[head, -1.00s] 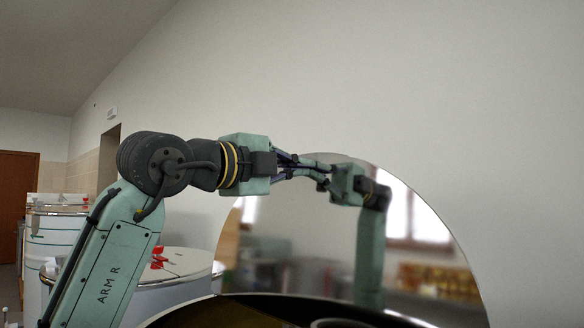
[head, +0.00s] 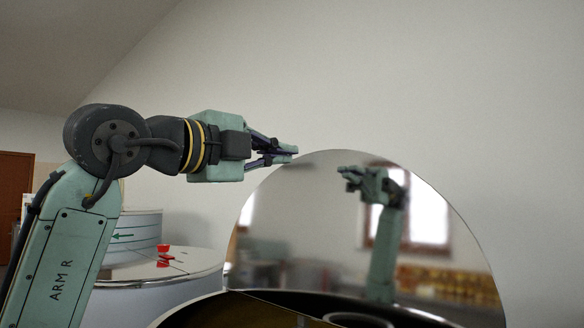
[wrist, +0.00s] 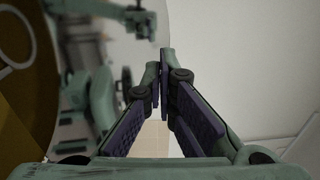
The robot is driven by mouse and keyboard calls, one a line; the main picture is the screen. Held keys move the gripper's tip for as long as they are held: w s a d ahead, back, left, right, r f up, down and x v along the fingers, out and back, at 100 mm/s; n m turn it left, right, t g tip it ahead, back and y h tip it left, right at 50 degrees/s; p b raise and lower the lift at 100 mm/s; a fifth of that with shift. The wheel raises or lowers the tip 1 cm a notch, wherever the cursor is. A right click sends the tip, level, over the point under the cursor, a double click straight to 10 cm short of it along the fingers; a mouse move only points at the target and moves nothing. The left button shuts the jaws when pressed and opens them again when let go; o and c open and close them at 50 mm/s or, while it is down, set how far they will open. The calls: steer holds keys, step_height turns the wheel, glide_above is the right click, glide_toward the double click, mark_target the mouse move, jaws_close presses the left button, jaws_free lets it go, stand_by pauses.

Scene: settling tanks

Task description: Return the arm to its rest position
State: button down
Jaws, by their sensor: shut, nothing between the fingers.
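My gripper (head: 294,154) is at the end of my raised arm, left of centre in the head view. Its fingers point right, above the left side of an upright, mirror-like round lid (head: 330,215). The lid reflects my arm. In the wrist view my gripper (wrist: 164,58) shows its two dark-padded fingers meeting at the tips, with nothing between them. Whether the fingers touch the lid's edge cannot be told; in the head view they appear just above it.
Below the lid is an open tank with a dark rim (head: 205,312). A metal tank with a red valve handle (head: 166,256) stands behind my arm at left, near another tank with a green arrow (head: 135,232). A bare pale wall (head: 430,90) fills the right and upper background.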

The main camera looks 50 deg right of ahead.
steer(key=shift+s+a+r+b, duration=0.1)
steer(key=shift+a+b, duration=0.15)
steer(key=shift+a, duration=1.1)
steer(key=shift+s+a+r+b, duration=0.1)
steer(key=shift+a+b, duration=0.15)
steer(key=shift+a, duration=1.05)
